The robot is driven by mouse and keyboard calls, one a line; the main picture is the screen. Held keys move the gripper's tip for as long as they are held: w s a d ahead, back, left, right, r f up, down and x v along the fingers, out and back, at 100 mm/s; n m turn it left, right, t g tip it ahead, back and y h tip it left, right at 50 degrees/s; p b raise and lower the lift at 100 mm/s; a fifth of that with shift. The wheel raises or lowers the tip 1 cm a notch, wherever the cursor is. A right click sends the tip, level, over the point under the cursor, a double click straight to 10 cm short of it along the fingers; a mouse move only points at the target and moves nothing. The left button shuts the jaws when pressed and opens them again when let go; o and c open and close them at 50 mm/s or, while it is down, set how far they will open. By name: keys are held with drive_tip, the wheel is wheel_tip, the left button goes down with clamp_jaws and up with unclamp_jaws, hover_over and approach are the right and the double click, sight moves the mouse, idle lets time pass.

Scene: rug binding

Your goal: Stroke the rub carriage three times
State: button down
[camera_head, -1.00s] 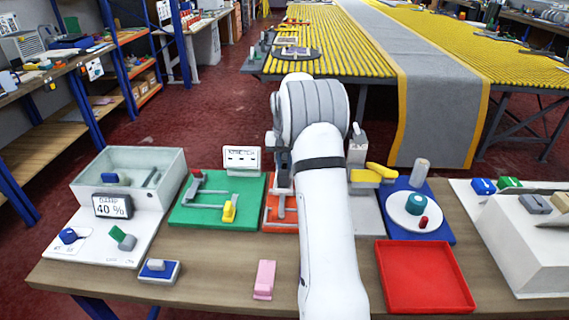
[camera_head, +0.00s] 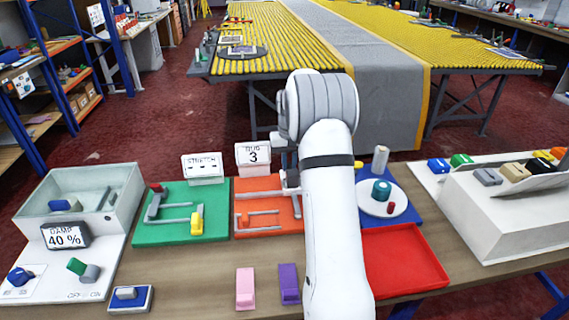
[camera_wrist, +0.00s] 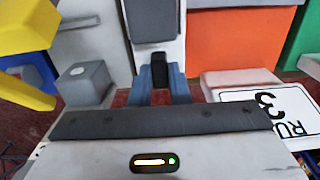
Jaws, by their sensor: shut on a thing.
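My gripper (camera_wrist: 160,82) shows in the wrist view with its two blue-grey fingers shut on a small black knob (camera_wrist: 160,70). I take the knob for the handle of the rub carriage, but the carriage body is hard to make out. In the head view my arm covers the fingers and the knob. The orange rub board (camera_head: 262,192) with grey rails lies just left of my arm and also shows in the wrist view (camera_wrist: 232,45). Its sign (camera_head: 253,158) reads RUB 3; it also shows in the wrist view (camera_wrist: 272,112).
A green stretch board (camera_head: 175,222) lies left. A blue board with a white disc (camera_head: 373,206) and a red tray (camera_head: 405,262) lie right of my arm. Pink (camera_head: 245,288) and purple (camera_head: 289,284) blocks lie at the front. A yellow piece (camera_wrist: 25,25) is close by the gripper.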

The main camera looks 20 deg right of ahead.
drive_tip(key=shift+d, duration=0.3)
drive_tip(key=c, duration=1.5)
unclamp_jaws()
drive_tip(key=shift+w+d, duration=0.1)
drive_tip(key=shift+o, duration=0.7)
drive_tip(key=shift+r, duration=0.1)
wheel_tip(320, 180, up, 7)
drive_tip(key=shift+f, duration=0.1)
drive_tip(key=shift+r, duration=0.45)
